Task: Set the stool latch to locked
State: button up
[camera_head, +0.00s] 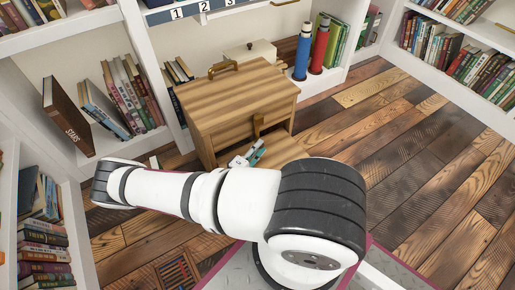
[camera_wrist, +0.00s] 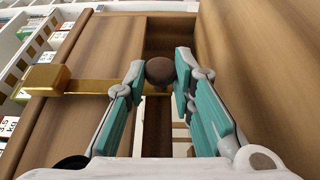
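The wooden step stool (camera_head: 238,92) stands in front of the shelves, with a lower step at its front. In the wrist view a brass bar (camera_wrist: 98,87) runs from a brass block (camera_wrist: 46,80) across a gap in the wood to a round dark brown knob (camera_wrist: 160,71). My gripper (camera_head: 250,153) is low at the stool's front, partly behind my arm. In the wrist view my gripper's fingertips (camera_wrist: 160,66) lie on both sides of the knob and appear to touch it.
A blue bottle (camera_head: 302,50) and a red bottle (camera_head: 320,47) stand behind the stool to the right, near a pale box (camera_head: 250,52). Bookshelves line the left, back and right. The plank floor (camera_head: 420,150) on the right is clear.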

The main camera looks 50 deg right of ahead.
jog(key=o, duration=0.4)
jog(key=shift+s+d+f, duration=0.1)
jog(key=shift+s+f, duration=0.05)
jog(key=shift+o, duration=0.3)
jog(key=a, duration=0.4)
jog(key=s+a, duration=0.1)
jog(key=a, duration=0.7)
jog(key=shift+s, duration=0.15)
